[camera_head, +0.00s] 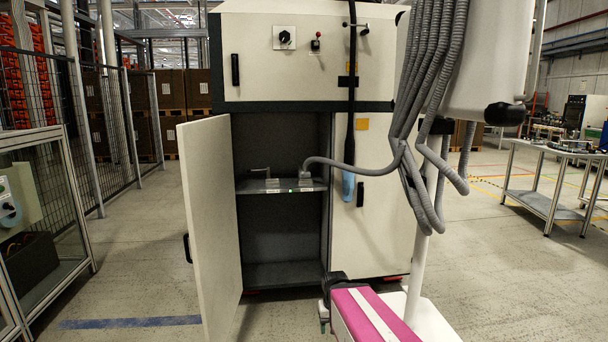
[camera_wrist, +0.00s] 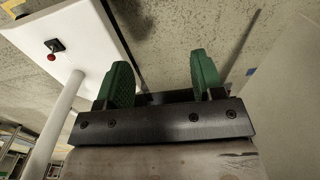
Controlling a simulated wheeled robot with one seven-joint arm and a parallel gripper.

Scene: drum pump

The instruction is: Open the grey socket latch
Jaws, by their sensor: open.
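The tall cream cabinet (camera_head: 270,72) stands in front of me with its lower left door (camera_head: 212,215) swung open. Inside, on a grey shelf (camera_head: 255,188), is a small grey lever-shaped piece (camera_head: 260,170). Beside it on the right, a grey corrugated hose (camera_head: 350,168) ends at a grey fitting (camera_head: 305,174). Both are too small to tell which part is the socket latch or how it is set. My gripper (camera_wrist: 163,82) shows in the wrist view with two green fingers apart and nothing between them. It is over bare floor, away from the shelf fittings.
The open door edge projects toward me on the left. Grey hoses hang at the right in front of the cabinet. A mesh fence (camera_head: 115,125) and a framed enclosure (camera_head: 45,215) stand at left, a work table (camera_head: 545,150) at right. The compartment below the shelf looks empty.

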